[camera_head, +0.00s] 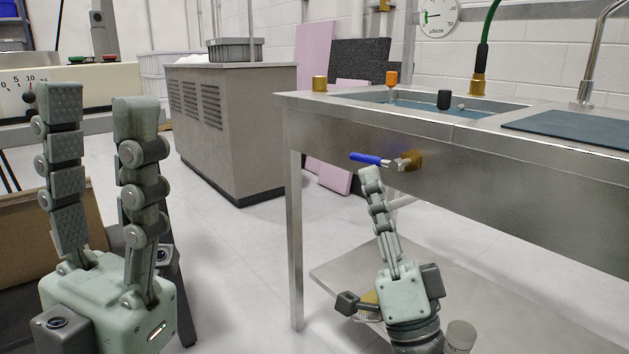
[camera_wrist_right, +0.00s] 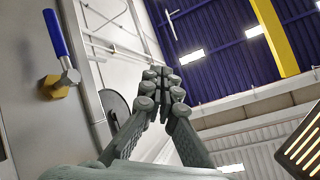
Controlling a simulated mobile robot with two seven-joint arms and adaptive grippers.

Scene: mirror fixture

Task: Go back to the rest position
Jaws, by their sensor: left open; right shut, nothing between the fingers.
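My left gripper (camera_head: 98,108) is upright at the left of the head view. Its two fingers stand apart with nothing between them. My right gripper (camera_head: 370,172) is in front of the steel sink bench, its fingers shut together and pointing up. In the right wrist view my right gripper (camera_wrist_right: 165,75) shows its fingertips touching and empty. A valve with a blue lever (camera_head: 370,159) and brass body sits on the bench front just above the right fingertips. The blue lever (camera_wrist_right: 55,32) also shows at the left of the right wrist view, apart from the fingers.
The steel sink bench (camera_head: 480,155) fills the right side, with a lower shelf (camera_head: 345,275) under it. A grey cabinet (camera_head: 232,130) stands behind. A brown box (camera_head: 20,235) is at the left edge, near my left gripper. The floor (camera_head: 240,260) between the arms is clear.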

